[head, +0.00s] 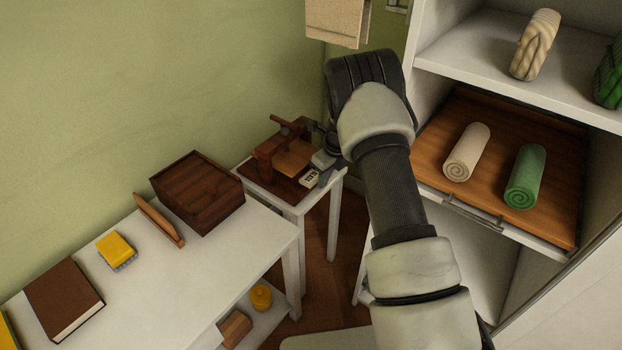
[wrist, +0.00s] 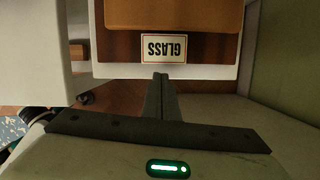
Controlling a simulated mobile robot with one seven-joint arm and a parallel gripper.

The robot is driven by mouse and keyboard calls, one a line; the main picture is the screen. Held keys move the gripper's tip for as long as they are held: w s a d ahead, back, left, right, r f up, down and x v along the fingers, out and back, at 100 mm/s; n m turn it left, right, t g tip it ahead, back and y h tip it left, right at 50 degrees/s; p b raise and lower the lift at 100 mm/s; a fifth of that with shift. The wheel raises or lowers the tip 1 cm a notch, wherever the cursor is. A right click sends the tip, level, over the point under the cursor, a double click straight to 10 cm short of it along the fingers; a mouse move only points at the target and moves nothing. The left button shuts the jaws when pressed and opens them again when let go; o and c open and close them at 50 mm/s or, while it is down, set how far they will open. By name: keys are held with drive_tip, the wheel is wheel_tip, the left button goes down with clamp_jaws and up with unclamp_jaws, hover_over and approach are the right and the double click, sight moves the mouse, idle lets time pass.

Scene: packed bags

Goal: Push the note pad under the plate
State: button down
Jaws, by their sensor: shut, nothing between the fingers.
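The note pad (head: 310,178) is a small white block marked GLASS. It lies on the dark wooden base of a press on the small white table. In the wrist view the pad (wrist: 163,48) is upside down, right at the near edge of the orange-brown plate (wrist: 175,14); I cannot tell whether any of it is under. The plate (head: 293,157) is raised above the base in the head view. My gripper (head: 322,181) is shut and empty, beside the pad on the side away from the plate. In the wrist view its fingertips (wrist: 161,76) point at the pad, slightly short of it.
The press's wooden frame and screw handle (head: 285,123) rise over the plate. A white table (head: 215,265) at left holds a dark wooden box (head: 197,190), a book and a yellow brush-like item. A white shelf (head: 482,75) with rolled towels stands close at right.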

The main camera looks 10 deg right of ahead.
sight(309, 175)
drive_tip(key=shift+w+a, duration=0.1)
drive_tip(key=shift+w, duration=0.1)
drive_tip(key=shift+w+a, duration=0.2)
drive_tip(key=shift+w, duration=0.05)
drive_tip(key=shift+w+a, duration=1.15)
drive_tip(key=shift+w, duration=0.3)
drive_tip(key=shift+w+a+b, duration=0.3)
drive_tip(key=shift+w+b, duration=0.05)
drive_tip(key=shift+w, duration=0.05)
drive_tip(key=shift+s+d+p, duration=0.5)
drive_tip(key=shift+s+d, duration=0.45)
drive_tip(key=shift+s, duration=0.3)
drive_tip(key=shift+r, duration=0.1)
wheel_tip(309, 175, up, 8)
drive_tip(key=p, duration=0.5)
